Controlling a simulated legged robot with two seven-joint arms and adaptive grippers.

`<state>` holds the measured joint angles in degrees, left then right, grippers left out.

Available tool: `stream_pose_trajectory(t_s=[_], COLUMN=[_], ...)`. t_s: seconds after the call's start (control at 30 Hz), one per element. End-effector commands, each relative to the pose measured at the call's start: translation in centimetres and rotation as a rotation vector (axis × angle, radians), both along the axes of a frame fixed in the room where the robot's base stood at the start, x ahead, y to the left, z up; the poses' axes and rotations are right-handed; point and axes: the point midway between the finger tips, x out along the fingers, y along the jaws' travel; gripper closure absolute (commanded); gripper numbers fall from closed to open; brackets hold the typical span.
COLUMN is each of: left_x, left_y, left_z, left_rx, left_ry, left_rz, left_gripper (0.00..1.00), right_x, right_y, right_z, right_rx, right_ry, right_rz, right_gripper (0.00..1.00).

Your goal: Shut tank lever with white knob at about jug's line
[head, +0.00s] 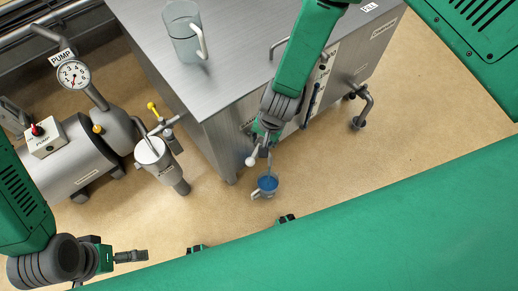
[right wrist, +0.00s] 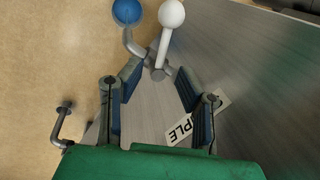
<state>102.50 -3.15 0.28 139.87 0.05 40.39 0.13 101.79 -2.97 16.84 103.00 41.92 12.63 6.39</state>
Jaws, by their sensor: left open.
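The white knob (head: 250,161) is on a lever at the tank's (head: 228,105) front, near the curved spout. In the right wrist view the white knob (right wrist: 171,14) tops a pale lever, beside the spout (right wrist: 131,42). My right gripper (right wrist: 158,78) is open, its fingers on either side of the lever's base, with no clear contact. In the head view my right gripper (head: 263,130) is just above the knob. A small clear jug (head: 268,185) holding blue liquid is below the spout; a round blue patch (right wrist: 127,12) shows in the wrist view. My left gripper (head: 130,256) is open and empty, far left.
A clear pitcher (head: 184,35) stands on the tank's top. A bent pipe (head: 362,105) sticks out at the tank's right. A pump (head: 75,160) with a gauge (head: 73,74) and a grey canister (head: 155,155) stand at left. The floor in front is mostly clear.

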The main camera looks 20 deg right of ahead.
Motion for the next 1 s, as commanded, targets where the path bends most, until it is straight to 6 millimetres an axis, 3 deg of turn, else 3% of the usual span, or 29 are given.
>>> stream_pose_trajectory(t_s=[0.1,0.3,0.7,0.73,0.8,1.0], left_x=[0.0,0.0,0.0,0.0,0.0,0.0], left_y=[0.0,0.0,0.0,0.0,0.0,0.0], left_z=[-1.2,-2.1,-2.2,-2.2,-2.2,-2.1], left_rx=[0.000,0.000,0.000,0.000,0.000,0.000], left_ry=[0.000,-0.001,-0.001,-0.001,-0.001,-0.001], left_rz=[0.000,0.001,0.000,0.000,0.000,0.000], left_gripper=[0.00,0.00,0.00,0.00,0.00,0.00], right_x=[0.3,0.7,0.8,0.8,0.8,0.8], right_y=[0.4,0.8,0.8,0.8,0.8,0.9], right_z=[-2.7,-4.9,-5.5,-5.5,-5.5,-5.5], right_rx=[-0.001,0.000,0.000,-0.001,-0.001,0.000], right_ry=[0.001,-0.002,-0.001,-0.001,-0.001,0.000], right_rz=[0.000,0.002,0.002,0.002,0.002,-0.007], right_gripper=[0.69,0.69,0.69,0.76,1.00,1.00])
